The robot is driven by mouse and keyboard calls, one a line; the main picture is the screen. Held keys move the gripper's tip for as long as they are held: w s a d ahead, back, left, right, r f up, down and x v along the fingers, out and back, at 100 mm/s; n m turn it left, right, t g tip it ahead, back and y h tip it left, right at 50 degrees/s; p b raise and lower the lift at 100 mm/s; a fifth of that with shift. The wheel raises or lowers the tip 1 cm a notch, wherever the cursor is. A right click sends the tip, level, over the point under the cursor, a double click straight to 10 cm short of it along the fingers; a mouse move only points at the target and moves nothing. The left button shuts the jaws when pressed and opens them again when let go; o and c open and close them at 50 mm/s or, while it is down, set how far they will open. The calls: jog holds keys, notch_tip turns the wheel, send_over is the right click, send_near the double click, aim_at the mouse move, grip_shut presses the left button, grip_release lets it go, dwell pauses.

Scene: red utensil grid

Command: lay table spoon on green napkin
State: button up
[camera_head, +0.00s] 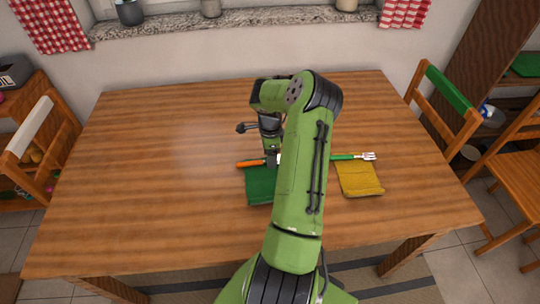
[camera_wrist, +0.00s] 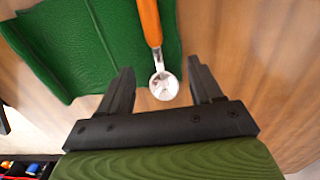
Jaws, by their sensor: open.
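The table spoon has an orange handle (camera_head: 250,163) and a shiny metal bowl (camera_wrist: 163,87). The green napkin (camera_head: 258,188) lies on the table, partly hidden behind my arm in the head view. In the wrist view the spoon's handle overlaps the green napkin (camera_wrist: 75,45), and its bowl shows at the napkin's edge. I cannot tell whether the spoon fully rests on the cloth. My gripper (camera_head: 271,161) is over the napkin's far edge. In the wrist view my gripper (camera_wrist: 160,70) is open, with the spoon's bowl between its fingers, apart from both.
A fork (camera_head: 366,156) with a green handle lies across the far edge of a yellow napkin (camera_head: 360,180) to the right. The left and far parts of the wooden table (camera_head: 150,150) are clear. Chairs stand at both sides.

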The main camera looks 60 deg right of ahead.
notch_tip(320, 180, up, 14)
jog(key=p, duration=0.2)
jog(key=shift+r+p, duration=0.25)
jog(key=shift+p, duration=0.15)
